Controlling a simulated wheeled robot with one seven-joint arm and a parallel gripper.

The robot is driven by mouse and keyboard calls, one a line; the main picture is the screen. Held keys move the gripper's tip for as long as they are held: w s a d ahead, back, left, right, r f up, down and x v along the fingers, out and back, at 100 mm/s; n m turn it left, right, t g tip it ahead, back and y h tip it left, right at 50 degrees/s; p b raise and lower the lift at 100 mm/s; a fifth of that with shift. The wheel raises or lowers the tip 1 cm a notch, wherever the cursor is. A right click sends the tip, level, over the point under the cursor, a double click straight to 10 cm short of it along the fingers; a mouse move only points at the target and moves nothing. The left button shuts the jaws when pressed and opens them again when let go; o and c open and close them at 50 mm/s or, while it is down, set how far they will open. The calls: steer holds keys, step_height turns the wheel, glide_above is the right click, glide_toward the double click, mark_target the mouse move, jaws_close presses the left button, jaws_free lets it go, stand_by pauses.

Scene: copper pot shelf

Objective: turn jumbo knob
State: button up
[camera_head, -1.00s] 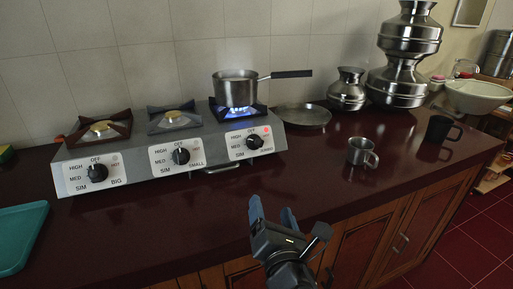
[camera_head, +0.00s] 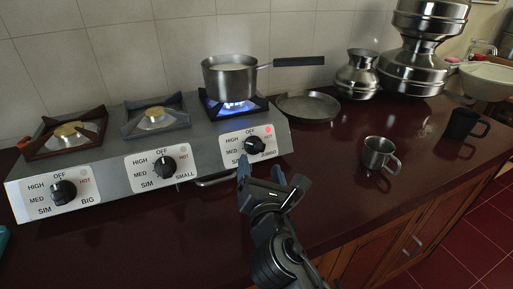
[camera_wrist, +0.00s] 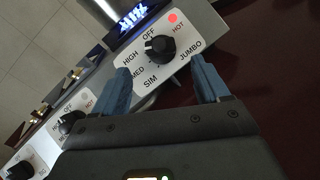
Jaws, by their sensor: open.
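The jumbo knob (camera_head: 255,145) is black, on a white plate at the right end of the grey stove. Its pointer is hard to read in the head view. In the wrist view the jumbo knob (camera_wrist: 160,47) shows between and beyond my fingers, with the plate's red light (camera_wrist: 172,18) lit. My gripper (camera_head: 260,174) is open and empty, just in front of and below the knob; in the wrist view my gripper (camera_wrist: 163,83) has its two blue fingers apart, not visibly touching it. The jumbo burner's blue flame (camera_head: 234,105) burns under the pot.
A steel pot (camera_head: 230,75) with a black handle sits on the jumbo burner. The small knob (camera_head: 165,166) and big knob (camera_head: 63,192) are to the left. A steel mug (camera_head: 379,154) stands on the counter at right, with a flat pan (camera_head: 308,106) behind. A handle bar (camera_head: 217,180) juts below the stove front.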

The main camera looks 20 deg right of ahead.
mark_target(257, 150)
steer(key=shift+x, duration=3.2)
steer(key=shift+c, duration=0.4)
steer(key=c, duration=1)
